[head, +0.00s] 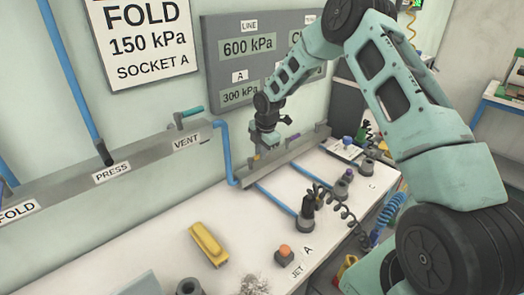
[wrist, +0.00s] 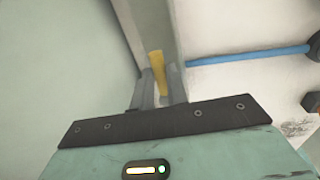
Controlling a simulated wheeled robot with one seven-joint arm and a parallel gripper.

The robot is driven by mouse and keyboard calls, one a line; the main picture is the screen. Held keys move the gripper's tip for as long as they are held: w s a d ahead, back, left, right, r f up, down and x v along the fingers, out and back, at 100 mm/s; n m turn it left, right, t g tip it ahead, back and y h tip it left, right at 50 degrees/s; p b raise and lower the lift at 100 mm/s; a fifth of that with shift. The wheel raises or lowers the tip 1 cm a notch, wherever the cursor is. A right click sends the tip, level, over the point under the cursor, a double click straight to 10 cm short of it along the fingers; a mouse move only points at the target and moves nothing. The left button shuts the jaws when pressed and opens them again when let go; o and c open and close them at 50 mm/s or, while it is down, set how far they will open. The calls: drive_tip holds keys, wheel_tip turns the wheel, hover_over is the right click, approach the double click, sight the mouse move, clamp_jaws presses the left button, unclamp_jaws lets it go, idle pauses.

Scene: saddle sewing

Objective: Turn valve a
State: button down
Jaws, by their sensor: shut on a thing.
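A yellow valve handle (head: 257,156) sits at the grey rail along the wall, under the A 300 kPa readout. I take it for valve a, but no label on it can be read. My gripper (head: 262,150) reaches down to it from above. In the wrist view, the yellow handle (wrist: 156,61) stands between the two grey fingers of my gripper (wrist: 160,88), which are shut on it. The valve's body is mostly hidden by my gripper.
The pressure panel (head: 240,62) is on the wall behind my arm. A blue pipe (head: 278,199) runs across the white bench. A yellow tool (head: 207,244) and orange button (head: 285,252) are nearer.

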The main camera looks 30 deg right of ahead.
drive_tip(key=shift+w+r+n, duration=0.1)
drive_tip(key=shift+w+n, duration=0.1)
drive_tip(key=shift+n, duration=0.1)
idle(0.4)
drive_tip(key=c, duration=1.4)
unclamp_jaws()
drive_tip(key=s+r+b, duration=0.1)
drive_tip(key=r, duration=0.4)
drive_tip(key=s+r+b, duration=0.1)
drive_tip(key=r, duration=0.5)
drive_tip(key=s+r+b, duration=0.1)
drive_tip(key=r, duration=0.5)
drive_tip(key=shift+s+d, duration=0.25)
drive_tip(key=shift+d, duration=0.05)
